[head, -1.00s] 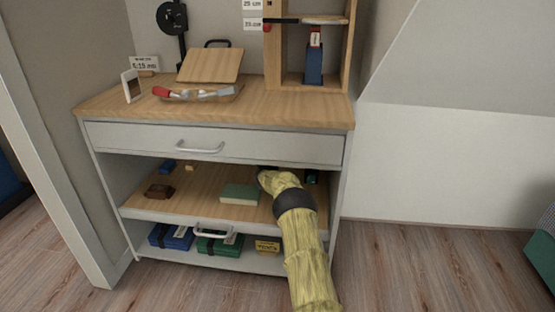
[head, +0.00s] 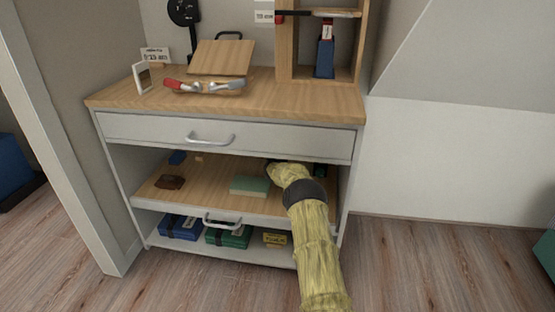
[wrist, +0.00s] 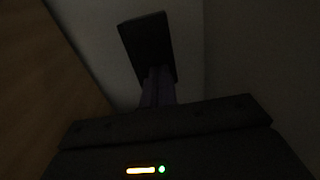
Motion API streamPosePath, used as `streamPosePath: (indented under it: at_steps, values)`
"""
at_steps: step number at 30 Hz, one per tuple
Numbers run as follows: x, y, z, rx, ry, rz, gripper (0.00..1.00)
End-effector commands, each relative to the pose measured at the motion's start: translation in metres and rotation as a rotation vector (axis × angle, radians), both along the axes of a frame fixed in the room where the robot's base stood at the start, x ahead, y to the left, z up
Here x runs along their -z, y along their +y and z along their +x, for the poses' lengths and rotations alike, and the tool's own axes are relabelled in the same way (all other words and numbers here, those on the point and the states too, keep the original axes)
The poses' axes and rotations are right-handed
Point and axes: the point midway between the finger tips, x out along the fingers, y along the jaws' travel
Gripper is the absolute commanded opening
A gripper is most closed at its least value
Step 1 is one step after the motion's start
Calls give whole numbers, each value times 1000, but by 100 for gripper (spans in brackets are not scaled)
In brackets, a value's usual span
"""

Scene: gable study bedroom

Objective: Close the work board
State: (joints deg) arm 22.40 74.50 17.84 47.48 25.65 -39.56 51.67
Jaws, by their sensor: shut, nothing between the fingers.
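The work board (head: 215,185) is a wooden pull-out shelf with a pale front and a metal handle (head: 222,221), below the white drawer (head: 270,140). Its front lies close to the cabinet's face; how far it stands out is hard to tell. My yellow-sleeved arm reaches over the right part of the board into the gap below the drawer. My gripper is hidden there in the head view. In the dark wrist view my gripper (wrist: 148,40) looks shut and empty, with a brown surface at the left and grey walls around.
On the board lie a green block (head: 250,186), a brown item (head: 170,182) and a blue item (head: 178,157). Below are blue (head: 181,228), green (head: 228,237) and yellow (head: 276,239) boxes. The floor in front is clear; a sloped wall stands right.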

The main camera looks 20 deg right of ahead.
Motion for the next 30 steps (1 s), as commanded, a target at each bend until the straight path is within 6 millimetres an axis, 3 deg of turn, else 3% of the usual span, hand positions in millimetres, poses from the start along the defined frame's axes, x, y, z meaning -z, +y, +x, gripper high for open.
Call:
streamPosePath:
  at_steps: [11,20,30]
  values:
    - [2,35,-22,-17,10,5,0]
    - [3,45,-52,-8,10,7,0]
    - [4,69,-88,-7,11,7,0]
